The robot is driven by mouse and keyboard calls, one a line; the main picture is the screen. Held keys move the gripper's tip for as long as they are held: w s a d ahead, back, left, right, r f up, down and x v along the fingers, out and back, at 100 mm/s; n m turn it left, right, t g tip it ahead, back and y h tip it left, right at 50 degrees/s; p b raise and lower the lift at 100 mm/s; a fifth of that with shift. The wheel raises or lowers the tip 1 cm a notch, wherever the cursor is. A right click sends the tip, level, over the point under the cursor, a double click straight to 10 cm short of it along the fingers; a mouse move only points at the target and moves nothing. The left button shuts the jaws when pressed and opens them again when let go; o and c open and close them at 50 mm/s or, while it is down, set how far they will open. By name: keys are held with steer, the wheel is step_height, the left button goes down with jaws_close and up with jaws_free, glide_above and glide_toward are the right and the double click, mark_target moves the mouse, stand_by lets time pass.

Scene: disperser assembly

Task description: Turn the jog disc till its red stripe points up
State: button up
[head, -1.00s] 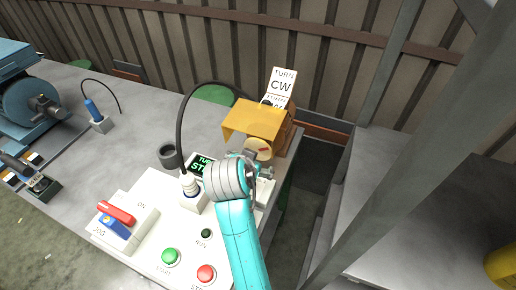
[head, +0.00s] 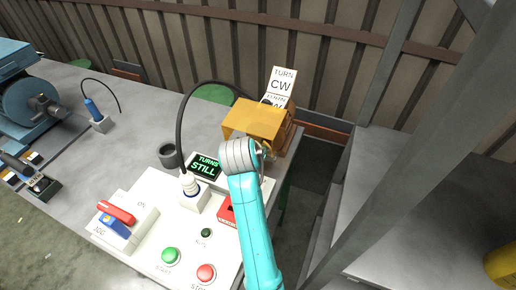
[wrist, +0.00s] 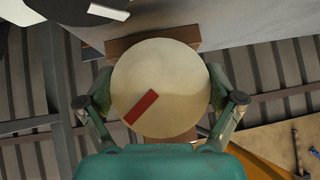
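The jog disc (wrist: 178,75) is a pale round disc that fills the middle of the wrist view. Its red stripe (wrist: 141,107) runs from near the centre towards the lower left of that picture. My gripper (wrist: 160,80) has one finger along each side of the disc. I cannot tell whether the fingers touch its rim. In the head view my gripper (head: 262,152) is at the front of the yellow-hooded housing (head: 254,119), and my wrist hides the disc. A white sign (head: 283,79) behind the hood reads "TURN CW". A small display (head: 205,166) reads "TURNS STILL".
The white control panel (head: 150,250) carries a green button (head: 171,256), a red button (head: 206,273) and a red-and-blue jog switch (head: 116,219). A black cable (head: 180,125) arches up from a plug. A dark cup (head: 170,156) stands left of the display. The hood overhangs the disc.

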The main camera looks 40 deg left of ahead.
steer(key=shift+c, duration=0.9)
steer(key=shift+n+h, duration=0.5)
steer(key=shift+h, duration=0.3)
steer(key=shift+d+n+t+h, duration=0.15)
steer(key=shift+n+t+h, duration=0.25)
steer(key=shift+h, duration=0.5)
steer(key=o, duration=0.8)
